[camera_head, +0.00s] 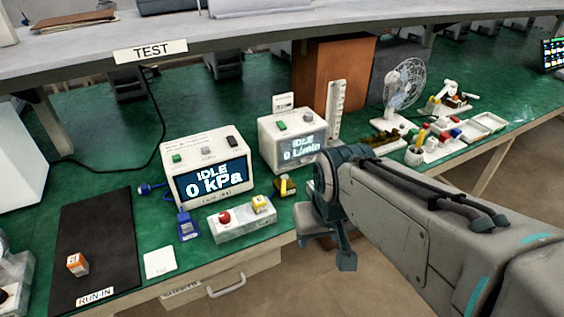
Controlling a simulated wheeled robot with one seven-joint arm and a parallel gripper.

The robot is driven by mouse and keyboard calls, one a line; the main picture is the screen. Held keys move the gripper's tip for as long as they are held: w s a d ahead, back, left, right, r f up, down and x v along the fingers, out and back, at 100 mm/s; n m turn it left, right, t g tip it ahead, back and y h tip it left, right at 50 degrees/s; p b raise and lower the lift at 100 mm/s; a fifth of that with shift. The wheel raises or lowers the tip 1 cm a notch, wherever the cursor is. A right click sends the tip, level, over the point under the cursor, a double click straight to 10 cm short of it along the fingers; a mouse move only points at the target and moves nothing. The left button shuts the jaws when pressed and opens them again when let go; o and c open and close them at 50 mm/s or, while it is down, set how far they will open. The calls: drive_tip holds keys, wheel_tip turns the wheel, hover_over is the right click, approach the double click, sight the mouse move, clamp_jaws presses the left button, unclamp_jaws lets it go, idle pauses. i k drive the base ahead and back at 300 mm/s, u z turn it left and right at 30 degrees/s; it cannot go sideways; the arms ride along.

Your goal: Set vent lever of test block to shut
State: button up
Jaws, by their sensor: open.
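A low white block (231,228), which looks like the test block, sits near the front edge of the green bench. It carries a round red knob (224,217) and a small yellow and white piece (261,205) on top. I cannot make out which part is the vent lever or how it is set. My gripper (326,249) is open and empty, pointing down past the bench's front edge, to the right of the block and apart from it. My arm hides some of the bench behind it.
Behind the block a display unit (210,187) reads IDLE 0 kPa; a second unit (284,140) stands to its right. A blue piece (187,226) and a yellow and dark piece (285,187) flank the block. A black RUN-IN mat (95,235) lies left. A shelf (250,32) overhangs.

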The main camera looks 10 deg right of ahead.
sight(284, 178)
drive_tip(key=z, duration=0.3)
drive_tip(key=k, duration=0.4)
drive_tip(key=z, duration=1.15)
drive_tip(key=i, duration=0.6)
drive_tip(key=u, duration=1.05)
drive_tip(key=i, duration=0.35)
drive_tip(key=u, duration=0.35)
